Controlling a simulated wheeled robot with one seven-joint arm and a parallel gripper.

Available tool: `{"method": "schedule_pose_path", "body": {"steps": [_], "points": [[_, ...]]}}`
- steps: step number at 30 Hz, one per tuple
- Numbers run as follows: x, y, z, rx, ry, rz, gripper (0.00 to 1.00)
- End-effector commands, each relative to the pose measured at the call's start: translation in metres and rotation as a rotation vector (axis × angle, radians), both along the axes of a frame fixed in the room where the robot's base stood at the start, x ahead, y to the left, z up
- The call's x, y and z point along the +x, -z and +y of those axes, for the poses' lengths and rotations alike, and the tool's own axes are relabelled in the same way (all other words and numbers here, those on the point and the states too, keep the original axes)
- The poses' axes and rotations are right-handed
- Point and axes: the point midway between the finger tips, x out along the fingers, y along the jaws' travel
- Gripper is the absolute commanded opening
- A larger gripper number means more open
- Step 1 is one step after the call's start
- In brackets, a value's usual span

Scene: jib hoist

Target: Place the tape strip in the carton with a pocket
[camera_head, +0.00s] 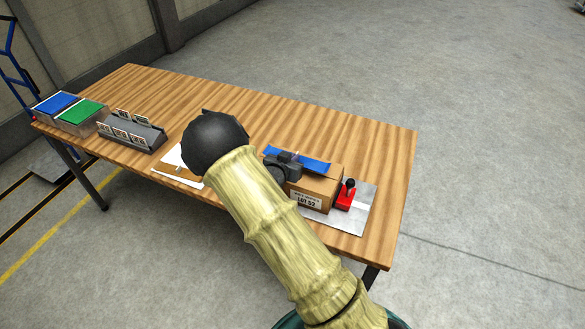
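A brown cardboard carton (323,184) with a white label (306,200) stands near the right end of the table. The printing on the label is small; it seems to read a lot number. A flat blue strip (314,165) lies along or just above the carton's top; I cannot tell if it is the tape strip or part of the carton. No pocket is clearly visible.
The carton stands on a grey mat (356,220), beside a red block with a black knob (345,197). A white and brown item (173,158) is partly behind my arm. A grey card rack (131,133) and boxes with blue (57,103) and green (80,112) tops stand left. The table's back is clear.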

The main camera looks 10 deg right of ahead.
Motion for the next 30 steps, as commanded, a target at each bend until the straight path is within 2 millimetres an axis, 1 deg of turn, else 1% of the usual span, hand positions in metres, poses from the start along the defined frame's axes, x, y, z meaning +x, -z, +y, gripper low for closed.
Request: {"method": "schedule_pose_path", "body": {"steps": [6, 9, 14, 21, 23, 24, 25, 30], "points": [[0.000, 0.028, 0.000, -0.002, -0.001, 0.004, 0.00], [0.000, 0.038, 0.000, -0.001, -0.001, 0.002, 0.00], [0.000, 0.040, 0.001, 0.001, -0.002, 0.000, 0.00], [0.000, 0.044, -0.005, 0.001, 0.008, 0.001, 0.00], [0.000, 0.042, -0.005, 0.001, 0.008, 0.001, 0.11], [0.000, 0.042, -0.004, 0.000, 0.006, 0.001, 0.19], [0.000, 0.042, -0.004, 0.001, 0.005, 0.001, 0.23], [0.000, 0.042, -0.001, 0.000, 0.002, 0.001, 0.23]]}}
